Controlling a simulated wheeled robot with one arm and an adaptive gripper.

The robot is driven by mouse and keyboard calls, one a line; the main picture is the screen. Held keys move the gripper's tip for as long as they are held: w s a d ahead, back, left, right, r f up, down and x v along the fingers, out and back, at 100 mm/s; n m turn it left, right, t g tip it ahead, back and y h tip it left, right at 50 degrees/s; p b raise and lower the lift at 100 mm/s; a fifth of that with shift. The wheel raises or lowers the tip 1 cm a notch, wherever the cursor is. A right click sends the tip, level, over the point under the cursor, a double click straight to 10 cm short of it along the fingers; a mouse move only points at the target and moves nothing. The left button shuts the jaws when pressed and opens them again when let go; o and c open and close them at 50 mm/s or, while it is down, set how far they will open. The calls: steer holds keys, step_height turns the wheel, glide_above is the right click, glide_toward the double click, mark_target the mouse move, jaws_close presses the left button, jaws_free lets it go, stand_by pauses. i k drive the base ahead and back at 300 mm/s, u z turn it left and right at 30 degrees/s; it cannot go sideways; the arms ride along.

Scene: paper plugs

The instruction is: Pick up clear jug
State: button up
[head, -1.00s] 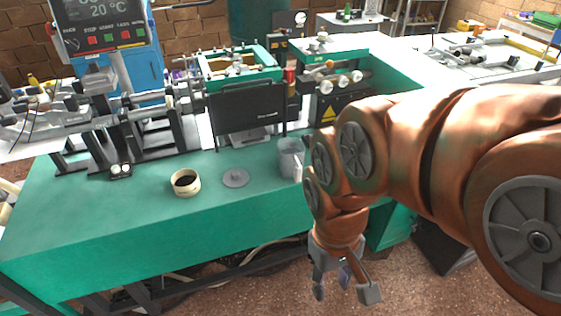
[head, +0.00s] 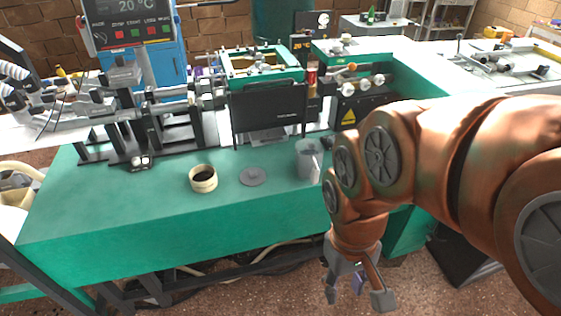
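The clear jug (head: 307,160) stands upright on the green machine bench (head: 130,205), near its front edge and just left of my arm. It looks greyish and see-through; its right side is close to or partly behind my arm in this view. My gripper (head: 358,298) hangs below the bench top, in front of the bench and to the right of the jug. Its fingers are spread apart with nothing between them, and it is clear of the jug.
A cream round container (head: 203,179) with dark contents and a grey disc-shaped lid (head: 252,176) lie left of the jug. A black panel (head: 268,112) stands behind them. A black box (head: 462,255) is on the floor at right. The bench's front left top is clear.

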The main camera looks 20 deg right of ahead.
mark_target(310, 164)
steer(key=u, duration=0.8)
steer(key=i, duration=0.35)
steer(key=z, duration=0.15)
